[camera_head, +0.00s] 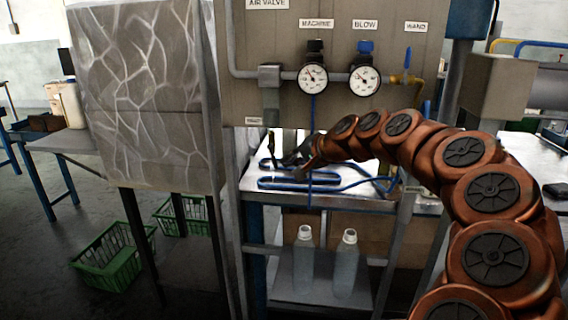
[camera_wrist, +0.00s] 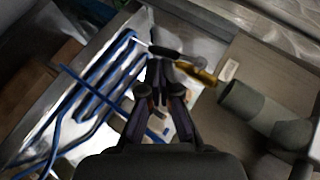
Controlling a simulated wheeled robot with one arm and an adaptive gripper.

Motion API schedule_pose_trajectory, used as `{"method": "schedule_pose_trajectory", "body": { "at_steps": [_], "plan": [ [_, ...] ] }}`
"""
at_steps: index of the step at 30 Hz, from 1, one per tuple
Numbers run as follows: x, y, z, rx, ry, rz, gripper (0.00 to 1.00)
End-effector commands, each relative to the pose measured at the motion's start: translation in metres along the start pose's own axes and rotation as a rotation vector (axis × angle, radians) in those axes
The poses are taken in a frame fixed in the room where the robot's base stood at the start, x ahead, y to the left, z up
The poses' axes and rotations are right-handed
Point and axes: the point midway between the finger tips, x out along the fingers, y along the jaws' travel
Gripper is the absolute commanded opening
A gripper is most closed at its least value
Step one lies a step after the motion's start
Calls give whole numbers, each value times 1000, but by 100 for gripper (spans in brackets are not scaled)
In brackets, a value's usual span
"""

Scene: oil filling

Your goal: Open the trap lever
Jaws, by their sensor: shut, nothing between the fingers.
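My gripper (camera_wrist: 158,72) is shut and empty in the wrist view, its dark fingers converging near the centre. A brass-coloured valve part (camera_wrist: 198,70) sits just right of the fingertips. A dark, flat handle-like piece (camera_wrist: 166,52) lies at the tips and seems to be the trap lever; I cannot tell whether the fingers touch it. In the head view my gripper (camera_head: 294,159) is small and dark below the panel's lower edge. The lever cannot be made out there. A small white label (camera_head: 255,121) on the panel is too small to read surely.
The grey panel (camera_head: 238,60) carries two gauges (camera_head: 313,78) and a yellow valve (camera_head: 404,79). Blue hoses (camera_head: 300,183) lie on the bench below. A wide grey pipe (camera_wrist: 255,105) is right of my gripper. Two bottles (camera_head: 346,263) stand on the lower shelf.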

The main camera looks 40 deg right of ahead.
Motion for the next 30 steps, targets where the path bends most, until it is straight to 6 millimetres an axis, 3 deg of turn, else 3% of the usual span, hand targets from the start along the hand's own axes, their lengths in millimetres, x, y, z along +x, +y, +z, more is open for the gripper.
{"method": "schedule_pose_trajectory", "body": {
  "at_steps": [15,21,30],
  "plan": [
    [-84,24,5,-4,-7,-3,0],
    [-99,30,6,-3,-10,-1,0],
    [-102,31,6,-3,-9,-1,0]
  ]
}}
